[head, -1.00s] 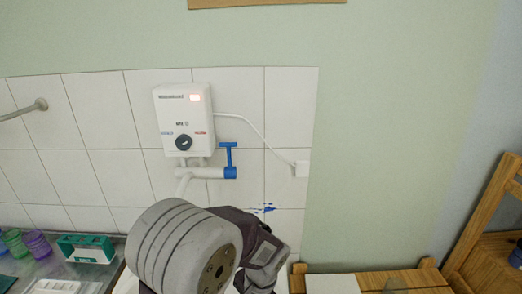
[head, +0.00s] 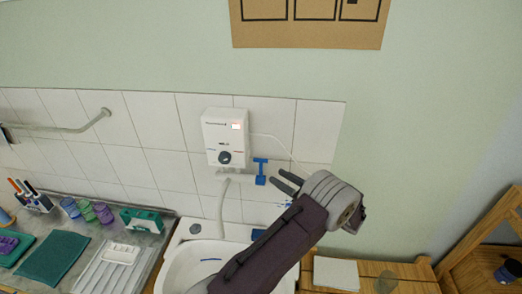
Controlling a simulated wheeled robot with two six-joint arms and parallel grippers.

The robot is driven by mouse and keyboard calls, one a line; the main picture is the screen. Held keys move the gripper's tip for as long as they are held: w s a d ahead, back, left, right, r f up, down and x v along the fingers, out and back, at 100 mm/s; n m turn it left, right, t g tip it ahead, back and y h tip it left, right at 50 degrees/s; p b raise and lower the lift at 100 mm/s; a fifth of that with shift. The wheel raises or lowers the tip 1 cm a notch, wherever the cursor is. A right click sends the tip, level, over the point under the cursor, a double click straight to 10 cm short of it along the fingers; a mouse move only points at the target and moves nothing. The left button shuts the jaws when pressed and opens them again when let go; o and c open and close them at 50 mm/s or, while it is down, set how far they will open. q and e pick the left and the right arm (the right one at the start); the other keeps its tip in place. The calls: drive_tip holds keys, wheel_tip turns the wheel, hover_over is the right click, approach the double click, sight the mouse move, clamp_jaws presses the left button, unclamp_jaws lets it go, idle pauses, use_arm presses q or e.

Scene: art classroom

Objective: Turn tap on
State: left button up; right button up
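The tap is a white pipe with a blue T-shaped handle (head: 260,171), below a white water heater (head: 225,138) on the tiled wall. A white spout (head: 223,196) hangs down from it over a white sink (head: 188,262). My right gripper is not in view.
A steel counter (head: 150,232) left of the sink holds a dish rack (head: 100,272), a green cloth (head: 54,258), coloured cups and a green box (head: 142,220). A wall rail (head: 70,128) is at the left. Wooden furniture (head: 400,264) stands at the right.

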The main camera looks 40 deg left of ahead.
sight(261, 176)
use_arm(q)
drive_tip(key=a+p, duration=0.1)
drive_tip(key=a, duration=0.1)
drive_tip(key=a+p, duration=0.2)
drive_tip(key=a, duration=0.1)
drive_tip(key=a+p, duration=0.1)
drive_tip(key=a, duration=0.2)
drive_tip(key=shift+w+a+p, duration=0.1)
drive_tip(key=shift+w+p, duration=0.25)
drive_tip(key=shift+a+f, duration=0.1)
drive_tip(key=shift+a, duration=0.4)
drive_tip(key=shift+d, duration=0.1)
clamp_jaws()
drive_tip(key=shift+w, duration=0.1)
idle(0.3)
